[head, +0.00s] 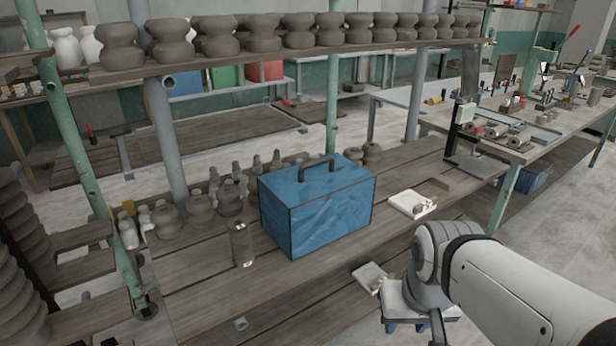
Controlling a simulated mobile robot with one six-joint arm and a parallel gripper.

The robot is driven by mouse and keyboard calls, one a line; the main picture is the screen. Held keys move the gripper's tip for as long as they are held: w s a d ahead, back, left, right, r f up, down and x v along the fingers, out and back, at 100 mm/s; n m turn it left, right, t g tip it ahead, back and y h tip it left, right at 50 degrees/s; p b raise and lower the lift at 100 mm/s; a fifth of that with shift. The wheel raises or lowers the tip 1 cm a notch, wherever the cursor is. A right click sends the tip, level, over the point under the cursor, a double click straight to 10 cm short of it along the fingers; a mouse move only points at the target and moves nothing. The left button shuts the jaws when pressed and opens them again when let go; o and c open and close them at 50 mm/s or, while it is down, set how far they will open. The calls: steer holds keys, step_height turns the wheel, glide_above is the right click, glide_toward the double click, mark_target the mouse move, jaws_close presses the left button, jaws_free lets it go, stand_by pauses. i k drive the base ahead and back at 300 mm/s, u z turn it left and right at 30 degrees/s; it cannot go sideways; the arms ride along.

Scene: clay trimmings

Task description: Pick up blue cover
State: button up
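The blue cover (318,212) is a box-shaped piece with dark edges and a dark arched handle (318,164) on top. It stands upright on the wooden table in the middle of the head view. Whatever is under or inside it is hidden. My arm comes in from the lower right and bends down to the right of the cover, apart from it. I cannot make out my gripper's fingers. Nothing of mine touches the cover or its handle.
A dark cylinder (241,244) stands close left of the cover, with several clay pots (201,208) behind it. A pot-laden shelf (270,56) and posts (165,140) stand behind.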

mark_target(307, 207)
steer(key=z, duration=0.05)
steer(key=i, duration=1)
steer(key=u, duration=0.05)
